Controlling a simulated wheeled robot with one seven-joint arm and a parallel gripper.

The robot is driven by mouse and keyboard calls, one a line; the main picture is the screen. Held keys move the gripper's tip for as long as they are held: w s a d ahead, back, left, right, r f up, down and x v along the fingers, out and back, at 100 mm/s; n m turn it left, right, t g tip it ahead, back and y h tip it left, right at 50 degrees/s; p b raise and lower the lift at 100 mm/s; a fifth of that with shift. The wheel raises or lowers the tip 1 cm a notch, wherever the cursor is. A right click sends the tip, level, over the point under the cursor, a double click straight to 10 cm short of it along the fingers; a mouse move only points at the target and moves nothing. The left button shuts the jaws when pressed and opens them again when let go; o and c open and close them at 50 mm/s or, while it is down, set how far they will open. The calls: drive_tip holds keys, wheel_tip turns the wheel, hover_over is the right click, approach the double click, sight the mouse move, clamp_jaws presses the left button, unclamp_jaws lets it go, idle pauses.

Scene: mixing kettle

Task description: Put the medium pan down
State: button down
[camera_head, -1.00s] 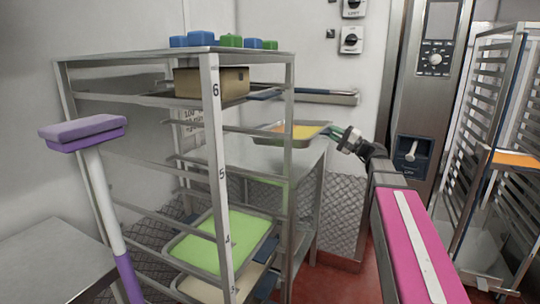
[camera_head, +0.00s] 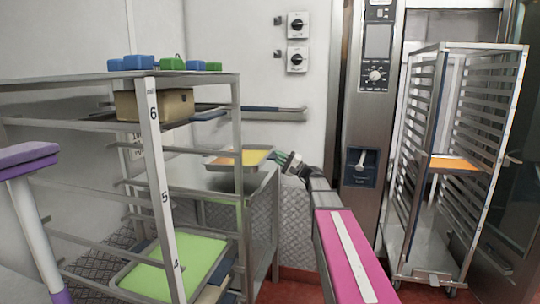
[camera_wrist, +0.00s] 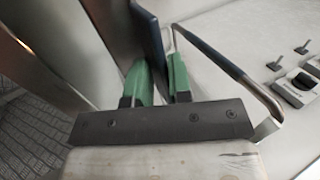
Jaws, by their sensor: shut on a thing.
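The medium pan (camera_head: 228,164) appears to be the shallow metal tray with a yellow inside, in the middle of the head view. My gripper (camera_head: 277,157) is at its right edge, shut on it. In the wrist view, my green fingers (camera_wrist: 158,80) close on a thin dark edge (camera_wrist: 148,35). The rest of the pan is hard to make out there, and the rack post hides part of it in the head view.
A steel rack (camera_head: 160,190) stands at left, holding a brown box (camera_head: 155,105) and a green-lined tray (camera_head: 172,265). Blue and green blocks (camera_head: 172,63) lie on top. A wall rail (camera_head: 275,108) runs behind the pan. A tall trolley (camera_head: 455,120) stands at right.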

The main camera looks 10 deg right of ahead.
drive_tip(key=shift+w+d+f, duration=0.1)
drive_tip(key=shift+d+f, duration=0.1)
drive_tip(key=shift+f, duration=0.6)
drive_tip(key=shift+w+d+f, duration=0.1)
drive_tip(key=shift+d+f, duration=0.1)
drive_tip(key=shift+f, duration=0.55)
drive_tip(key=shift+w+d+f, duration=0.1)
drive_tip(key=shift+d+f, duration=0.1)
drive_tip(key=shift+f, duration=0.6)
drive_tip(key=c, duration=1.1)
unclamp_jaws()
drive_tip(key=shift+o, duration=0.2)
